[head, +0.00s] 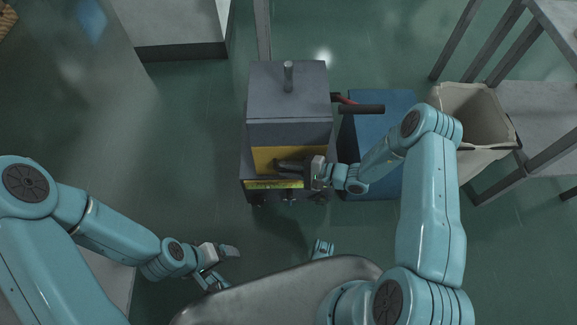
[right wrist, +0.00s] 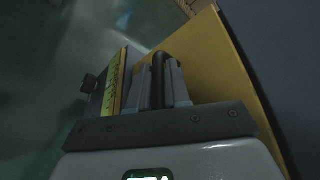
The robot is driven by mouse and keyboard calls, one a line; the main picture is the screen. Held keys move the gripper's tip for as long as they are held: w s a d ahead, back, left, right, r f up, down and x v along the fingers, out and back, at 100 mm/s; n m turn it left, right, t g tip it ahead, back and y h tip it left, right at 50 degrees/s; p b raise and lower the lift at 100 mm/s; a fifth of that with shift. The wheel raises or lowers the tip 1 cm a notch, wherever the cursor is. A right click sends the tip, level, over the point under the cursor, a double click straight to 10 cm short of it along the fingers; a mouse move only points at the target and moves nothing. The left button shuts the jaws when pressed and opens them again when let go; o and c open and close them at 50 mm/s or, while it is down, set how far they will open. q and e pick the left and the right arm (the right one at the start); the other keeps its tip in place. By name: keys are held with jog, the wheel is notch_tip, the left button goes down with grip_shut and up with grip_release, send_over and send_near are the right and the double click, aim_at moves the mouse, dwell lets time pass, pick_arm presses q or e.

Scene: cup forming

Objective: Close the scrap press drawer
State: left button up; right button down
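The scrap press (head: 288,95) is a dark grey box with a short post on top, in the upper middle of the head view. Its drawer front (head: 262,158) is yellow and faces me; the yellow panel also shows in the right wrist view (right wrist: 215,65). My right gripper (head: 285,165) is at this front. In the right wrist view its fingers (right wrist: 160,85) stand close on both sides of a dark bar, the drawer handle (right wrist: 158,68). How far the drawer is out is hard to tell. My left gripper (head: 225,265) is open and empty, low and left of the press.
A blue box (head: 378,125) stands right of the press, near a black-handled red lever (head: 360,108). A beige bin (head: 470,110) and a grey table (head: 545,125) are farther right. A grey block (head: 175,25) is at upper left. The green floor left of the press is clear.

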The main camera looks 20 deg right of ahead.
jog(key=c, duration=1.4)
grip_release()
jog(key=shift+w+d+r, duration=0.1)
jog(key=shift+w+d, duration=0.15)
jog(key=shift+w, duration=0.1)
jog(key=shift+c, duration=0.2)
jog(key=p+v, duration=0.2)
jog(key=v, duration=1.4)
jog(key=shift+s+p, duration=0.35)
jog(key=shift+a, duration=0.1)
